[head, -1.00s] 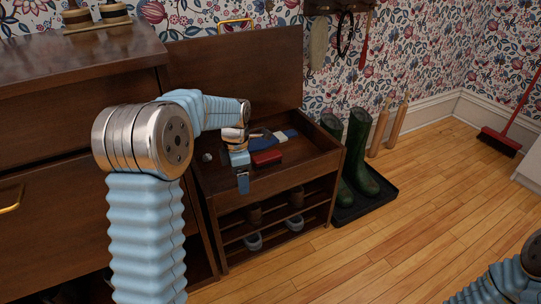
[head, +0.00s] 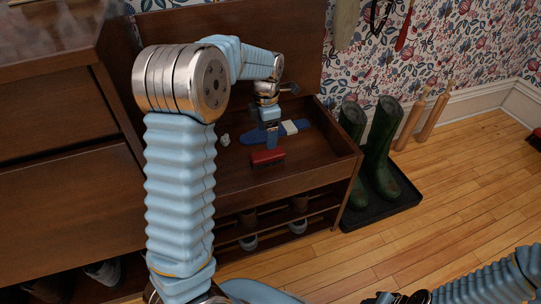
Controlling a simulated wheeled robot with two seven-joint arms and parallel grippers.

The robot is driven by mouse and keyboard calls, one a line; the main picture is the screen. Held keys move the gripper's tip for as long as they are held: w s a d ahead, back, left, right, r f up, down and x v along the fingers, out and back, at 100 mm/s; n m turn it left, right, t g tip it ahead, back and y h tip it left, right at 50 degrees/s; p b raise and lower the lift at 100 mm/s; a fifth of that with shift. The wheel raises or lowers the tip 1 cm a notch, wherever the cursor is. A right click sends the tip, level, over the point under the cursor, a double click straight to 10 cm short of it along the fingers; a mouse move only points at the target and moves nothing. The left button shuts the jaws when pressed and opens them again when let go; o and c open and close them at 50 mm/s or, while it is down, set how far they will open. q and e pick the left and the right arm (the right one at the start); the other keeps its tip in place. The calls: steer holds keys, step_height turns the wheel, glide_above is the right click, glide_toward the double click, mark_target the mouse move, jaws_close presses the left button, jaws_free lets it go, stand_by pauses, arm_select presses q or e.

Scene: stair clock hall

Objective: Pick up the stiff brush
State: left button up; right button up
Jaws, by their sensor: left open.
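A red block-shaped thing with a darker lower edge (head: 267,157), which looks like the stiff brush, lies in the open wooden top compartment of the shoe bench. My left gripper (head: 271,141) is open and points down just behind the red brush, over a blue flat thing (head: 253,136). It appears empty, and I cannot tell how high it is above the compartment floor. My right arm comes in at the bottom right; a dark end part, perhaps the right gripper (head: 402,298), shows at the bottom edge, its jaws unclear.
The compartment (head: 325,154) has raised walls and an upright lid (head: 290,62) behind. A pale item (head: 294,127) and a small light object (head: 225,140) lie inside. Shoes sit on shelves below. Green boots (head: 380,150) stand on a black tray (head: 385,212).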

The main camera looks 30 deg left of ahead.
mark_target(268, 153)
arm_select(q)
step_height(268, 153, down, 4)
steer(key=shift+f, duration=0.1)
steer(key=f+b, duration=0.1)
steer(key=f, duration=0.4)
steer(key=shift+s+d+f+b, duration=0.1)
steer(key=shift+d+f+b, duration=0.1)
steer(key=shift+b, duration=0.15)
steer(key=c, duration=1.1)
steer(key=shift+o, duration=0.2)
steer(key=shift+r, duration=0.15)
